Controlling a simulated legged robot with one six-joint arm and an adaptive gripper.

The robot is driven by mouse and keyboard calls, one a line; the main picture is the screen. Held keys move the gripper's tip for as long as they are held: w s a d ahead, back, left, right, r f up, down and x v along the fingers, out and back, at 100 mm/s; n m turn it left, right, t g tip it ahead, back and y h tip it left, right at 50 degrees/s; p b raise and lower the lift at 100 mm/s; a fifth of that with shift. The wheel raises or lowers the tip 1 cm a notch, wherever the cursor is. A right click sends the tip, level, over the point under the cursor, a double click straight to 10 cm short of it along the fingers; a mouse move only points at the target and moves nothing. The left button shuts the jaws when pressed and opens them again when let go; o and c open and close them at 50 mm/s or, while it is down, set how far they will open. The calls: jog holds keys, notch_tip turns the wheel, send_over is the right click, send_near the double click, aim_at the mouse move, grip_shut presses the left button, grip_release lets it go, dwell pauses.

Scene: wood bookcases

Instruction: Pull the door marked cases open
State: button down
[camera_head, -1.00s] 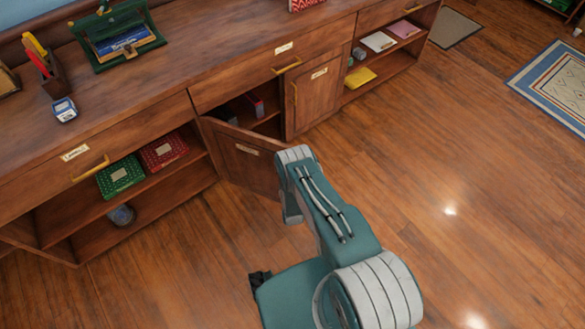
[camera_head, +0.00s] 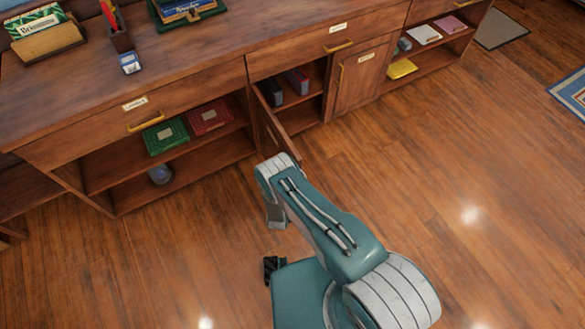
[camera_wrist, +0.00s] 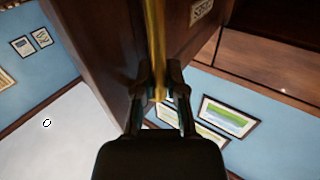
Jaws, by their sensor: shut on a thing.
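The cases door (camera_head: 274,128) stands swung out from the cabinet in the head view, seen nearly edge-on. Its compartment is open behind it and holds dark box-like items (camera_head: 285,88). In the wrist view the brown door panel (camera_wrist: 108,45) fills the upper middle, with a small label plate (camera_wrist: 201,11) at the top, its letters hard to read. My gripper (camera_wrist: 160,72) is shut on the vertical brass handle (camera_wrist: 154,40) of this door. In the head view my arm hides the gripper and handle.
A closed cupboard door (camera_head: 358,72) is right of the open compartment. Drawers with brass pulls (camera_head: 146,122) run under the countertop (camera_head: 200,50). Open shelves hold a green box (camera_head: 166,136) and a red box (camera_head: 210,117). The wood floor (camera_head: 450,160) is clear at right.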

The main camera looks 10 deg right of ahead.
jog(key=shift+s+a, duration=0.25)
jog(key=shift+a, duration=0.6)
jog(key=c, duration=0.7)
grip_release()
jog(key=v, duration=1.2)
